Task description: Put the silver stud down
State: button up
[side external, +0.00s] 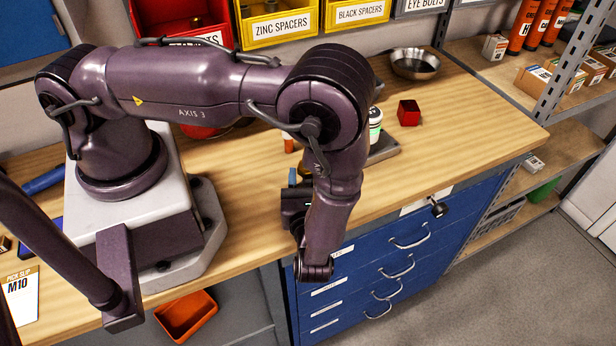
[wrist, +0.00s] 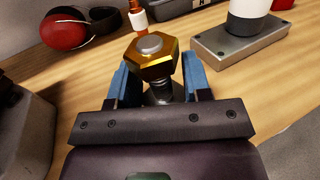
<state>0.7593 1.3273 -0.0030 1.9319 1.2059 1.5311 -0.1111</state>
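The silver stud (wrist: 150,44) stands upright in the picture in the wrist view. A gold hex nut (wrist: 148,70) is around its upper end, and dark thread shows below the nut. My gripper (wrist: 156,74) has one blue finger on each side of the stud and nut. Whether the fingers press on either one cannot be told. The stud's lower end is hidden behind the gripper body. In the side external view my gripper (side external: 294,180) is over the bench's front part, with its stud hidden by my arm.
A metal block (side external: 384,150) bearing a white bottle (side external: 375,124) stands right of my gripper. The bench's right end is clear.

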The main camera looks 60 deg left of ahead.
jog(key=shift+s+d+r, duration=0.1)
jog(key=shift+d, duration=0.15)
jog(key=v, duration=1.1)
jog(key=w+a+r+n+g+h, duration=0.2)
jog(key=a+r+n+g+h, duration=0.25)
jog(key=r, duration=0.45)
jog(key=w+a+r+n+g+h, duration=0.1)
jog(key=a+r+n+g+h, duration=0.15)
jog(key=r+n+g, duration=0.4)
jog(key=s+a+r+n+t+h, duration=0.3)
jog(key=a+r+n+t+h, duration=0.1)
jog(key=r, duration=0.4)
jog(key=s+a+r+n+t+h, duration=0.3)
jog(key=r+n+t+h, duration=0.2)
jog(key=r+n, duration=0.2)
jog(key=shift+s+a+r+n+t+h, duration=0.2)
jog(key=shift+a+r+n+t+h, duration=0.1)
jog(key=shift+a+r, duration=0.15)
